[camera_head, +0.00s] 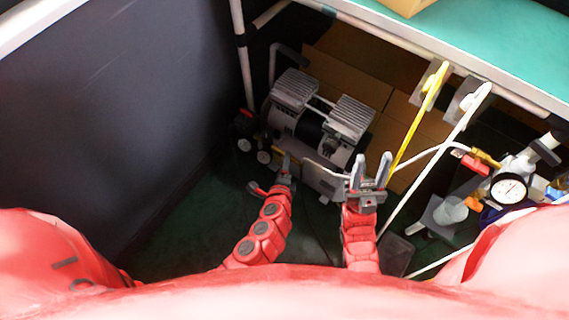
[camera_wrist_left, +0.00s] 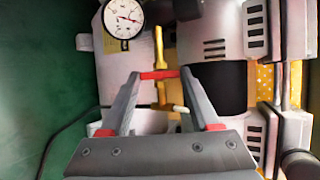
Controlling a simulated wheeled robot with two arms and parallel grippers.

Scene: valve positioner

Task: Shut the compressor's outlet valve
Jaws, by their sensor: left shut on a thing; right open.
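The compressor (camera_head: 310,127), silver with ribbed heads, stands on the floor under the table; its ribbed body also fills the right of the left wrist view (camera_wrist_left: 210,45). A red valve handle (camera_wrist_left: 160,74) lies across a brass fitting (camera_wrist_left: 160,95) beside the compressor. My left gripper (camera_head: 286,163) is at the compressor's front left. In the left wrist view its fingers (camera_wrist_left: 160,82) are shut on the red handle, one fingertip at each end. The handle is too small to make out in the head view. My right gripper (camera_head: 371,168) is open and empty, in front of the compressor's right side.
A round gauge (camera_wrist_left: 123,18) is close beyond the left gripper. A yellow rod (camera_head: 415,115) and a white rod (camera_head: 440,155) slant down to the right of my right gripper. A regulator with a gauge (camera_head: 508,188) is at far right. A dark wall (camera_head: 110,110) bounds the left.

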